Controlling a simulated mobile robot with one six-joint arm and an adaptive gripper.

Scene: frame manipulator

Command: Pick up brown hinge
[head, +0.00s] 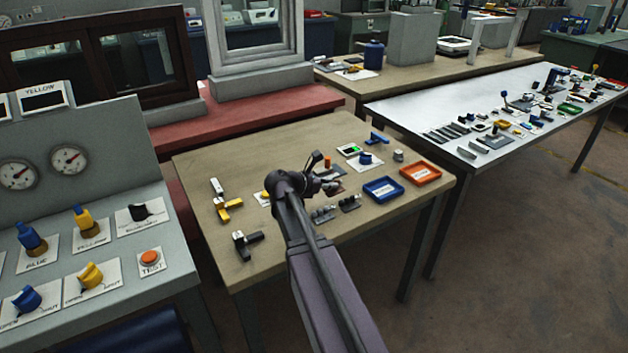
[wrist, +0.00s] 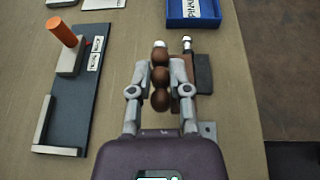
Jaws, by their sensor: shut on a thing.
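My gripper (wrist: 161,72) is shut on a brown piece (wrist: 160,92) of several rounded knobs in a row, which I take for the brown hinge. The knobs sit between the two grey fingers in the wrist view. A dark block with a brown part (wrist: 203,75) and a silver-topped pin lies just right of the fingers; I cannot tell whether it is joined to the held piece. In the head view my gripper (head: 326,182) is low over the wooden table, and my arm hides most of what it holds.
A blue tray (wrist: 193,22) lies beyond the gripper, with an orange tray (head: 420,173) beside it in the head view. A dark plate with an orange peg (wrist: 62,32) is at left. The table's right edge (wrist: 250,100) is close by.

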